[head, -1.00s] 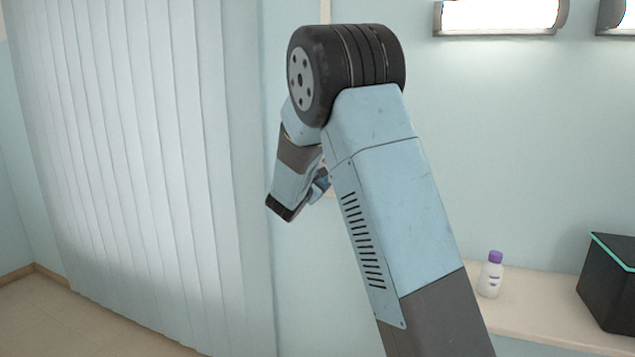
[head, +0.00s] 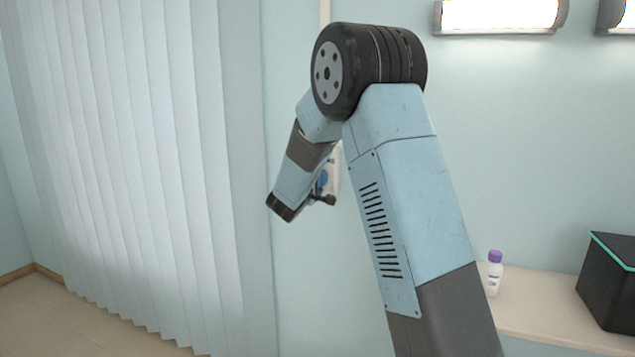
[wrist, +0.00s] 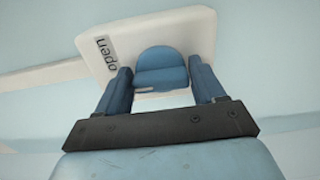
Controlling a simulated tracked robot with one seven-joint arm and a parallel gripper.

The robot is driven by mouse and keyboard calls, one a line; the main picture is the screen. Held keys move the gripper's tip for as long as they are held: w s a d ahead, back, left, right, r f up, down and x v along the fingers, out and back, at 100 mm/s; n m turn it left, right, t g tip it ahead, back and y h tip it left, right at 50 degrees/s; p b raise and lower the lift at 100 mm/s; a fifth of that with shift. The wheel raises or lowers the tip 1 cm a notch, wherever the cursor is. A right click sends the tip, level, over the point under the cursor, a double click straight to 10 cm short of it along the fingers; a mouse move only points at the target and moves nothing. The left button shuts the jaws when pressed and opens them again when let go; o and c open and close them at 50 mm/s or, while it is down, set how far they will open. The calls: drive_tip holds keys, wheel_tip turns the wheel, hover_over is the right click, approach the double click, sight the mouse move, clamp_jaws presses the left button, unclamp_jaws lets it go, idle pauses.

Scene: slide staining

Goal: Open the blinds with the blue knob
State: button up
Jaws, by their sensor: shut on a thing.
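The blue knob (wrist: 160,70) stands out from a white wall plate (wrist: 192,40) in the wrist view. The plate carries a label (wrist: 106,49) reading "open", which appears upside down. My gripper (wrist: 162,88) has one blue finger on each side of the knob and is shut on it. In the head view the plate (head: 335,172) is mostly hidden behind my arm, and a bit of blue shows beside it. The vertical blinds (head: 130,150) hang at the left, their slats partly turned, with a zigzag lower edge. No clear view through them shows.
A shelf (head: 545,318) runs along the wall at the lower right. It carries a white bottle with a purple cap (head: 494,275) and a black box (head: 610,285). Lit wall lamps (head: 497,15) hang above. The floor below the blinds is clear.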

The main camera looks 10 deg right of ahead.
drive_tip(key=m, duration=0.4)
drive_tip(key=f+m, duration=0.1)
drive_tip(key=m, duration=0.1)
drive_tip(key=shift+d+m, duration=0.1)
drive_tip(key=shift+m, duration=2.9)
drive_tip(key=shift+r, duration=0.1)
drive_tip(key=shift+a+r, duration=0.1)
drive_tip(key=shift+a, duration=0.1)
drive_tip(key=o, duration=1)
drive_tip(key=shift+w, duration=0.1)
drive_tip(key=shift+c, duration=0.2)
drive_tip(key=v, duration=1.3)
drive_tip(key=shift+s+a, duration=0.25)
drive_tip(key=shift+s, duration=0.1)
